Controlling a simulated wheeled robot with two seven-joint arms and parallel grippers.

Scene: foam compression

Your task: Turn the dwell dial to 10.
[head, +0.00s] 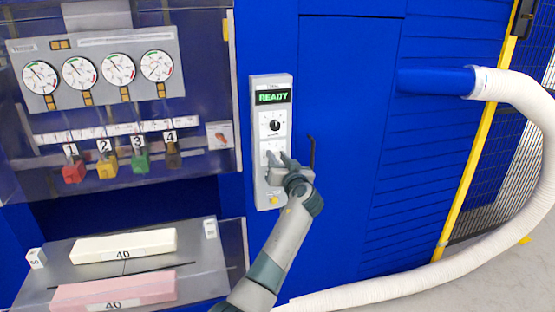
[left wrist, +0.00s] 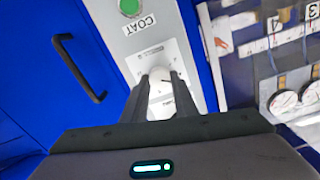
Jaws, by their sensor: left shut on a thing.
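A narrow grey control panel (head: 257,130) is fixed to the blue machine front; its display (head: 272,97) reads READY in green. A black knob (head: 275,125) sits below the display; its scale is too small to read. My left gripper (head: 275,158) is at the lower dial, which it mostly covers in the head view. In the left wrist view, my left gripper (left wrist: 162,88) has its fingers shut on either side of a pale round dial (left wrist: 159,76). The dial's pointer and numbers cannot be read. My right gripper is not in view.
A black door handle (head: 311,155) stands out just right of my left gripper. A yellow button (head: 274,200) is below the dial. Gauges (head: 118,68) and a tray (head: 200,262) with foam blocks are at left. A thick white hose (head: 515,90) curves at right.

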